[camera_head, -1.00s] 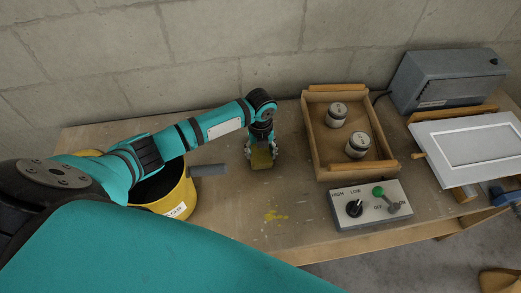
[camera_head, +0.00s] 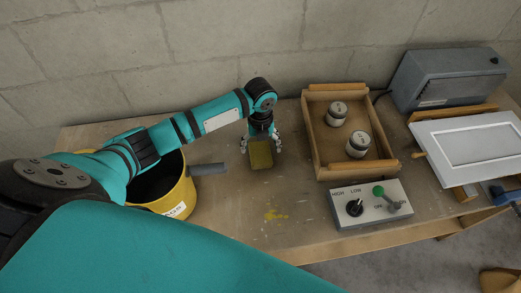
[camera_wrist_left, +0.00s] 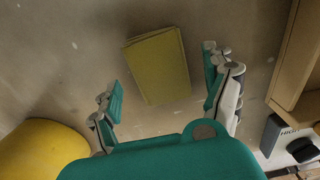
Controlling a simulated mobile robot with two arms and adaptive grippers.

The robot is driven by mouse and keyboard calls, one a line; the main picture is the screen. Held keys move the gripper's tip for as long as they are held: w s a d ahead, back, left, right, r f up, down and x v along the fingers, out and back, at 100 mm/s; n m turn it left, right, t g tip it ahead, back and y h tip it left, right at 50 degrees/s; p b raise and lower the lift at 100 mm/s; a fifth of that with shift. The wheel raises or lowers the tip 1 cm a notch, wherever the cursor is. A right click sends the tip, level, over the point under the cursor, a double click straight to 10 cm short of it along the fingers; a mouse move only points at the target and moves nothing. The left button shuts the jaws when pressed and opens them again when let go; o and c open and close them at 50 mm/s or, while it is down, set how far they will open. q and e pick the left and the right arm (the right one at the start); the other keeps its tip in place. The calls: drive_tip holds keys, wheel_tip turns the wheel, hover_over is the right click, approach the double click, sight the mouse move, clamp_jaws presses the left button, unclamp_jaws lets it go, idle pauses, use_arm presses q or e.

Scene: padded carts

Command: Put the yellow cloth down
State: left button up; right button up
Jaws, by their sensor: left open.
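The yellow cloth (camera_head: 261,154) is a folded, flat rectangle that appears to lie on the wooden bench, left of the wooden tray. It also shows in the left wrist view (camera_wrist_left: 158,66), beyond and between the fingers. My left gripper (camera_head: 262,145) is just above and behind the cloth, pointing down. In the left wrist view its fingers (camera_wrist_left: 162,75) are spread wide, with clear gaps on both sides of the cloth. My right gripper is not in view.
A yellow bucket (camera_head: 187,190) stands at the left. A wooden tray (camera_head: 313,132) with two weights is at the right, with a switch box (camera_head: 340,205) in front. A grey machine (camera_head: 445,80) and a white framed panel (camera_head: 440,145) are farther right. The bench in front of the cloth is clear.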

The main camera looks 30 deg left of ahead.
sight(261, 151)
use_arm(q)
wheel_tip(261, 151, up, 9)
drive_tip(key=shift+b, duration=0.45)
drive_tip(key=shift+f, duration=0.1)
